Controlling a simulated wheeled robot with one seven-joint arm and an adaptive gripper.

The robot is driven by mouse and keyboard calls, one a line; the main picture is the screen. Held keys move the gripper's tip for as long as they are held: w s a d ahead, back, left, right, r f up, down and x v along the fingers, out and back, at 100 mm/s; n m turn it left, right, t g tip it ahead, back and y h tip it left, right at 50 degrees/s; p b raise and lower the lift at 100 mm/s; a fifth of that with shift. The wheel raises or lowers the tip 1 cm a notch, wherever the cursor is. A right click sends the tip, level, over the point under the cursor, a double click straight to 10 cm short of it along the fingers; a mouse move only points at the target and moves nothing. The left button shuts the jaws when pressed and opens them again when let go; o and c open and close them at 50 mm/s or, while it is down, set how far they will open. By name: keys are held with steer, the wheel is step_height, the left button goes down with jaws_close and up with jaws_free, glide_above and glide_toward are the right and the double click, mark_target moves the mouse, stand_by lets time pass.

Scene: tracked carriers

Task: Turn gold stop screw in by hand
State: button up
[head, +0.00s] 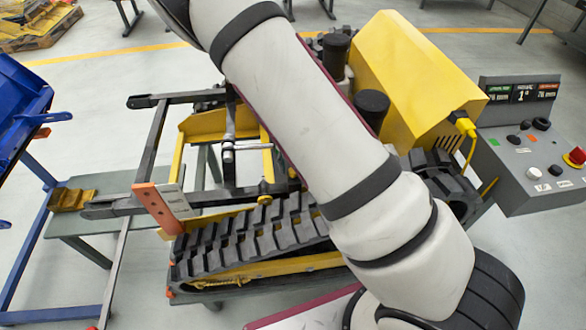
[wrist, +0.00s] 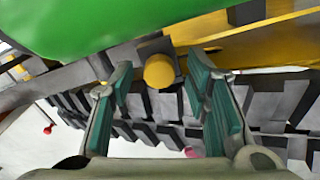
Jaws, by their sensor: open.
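The gold stop screw (wrist: 159,71) shows in the wrist view as a round gold head at upper middle, in front of a dark square block (wrist: 153,47). My gripper (wrist: 160,86) is open, with one teal-padded finger on each side of the gold head. Gaps show between the head and both pads, so the fingers look apart from it. How deep the fingertips reach around it I cannot tell.
The tracked carrier has a black rubber track (head: 255,238), a yellow housing (head: 415,75) and a dark lever frame (head: 155,140). A control box (head: 530,140) stands at right. A large green surface (wrist: 130,22) fills the wrist view's top left. Blue framework (head: 30,240) stands at left.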

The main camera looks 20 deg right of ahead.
steer(key=n, duration=2)
steer(key=shift+n, duration=0.4)
steer(key=n, duration=0.6)
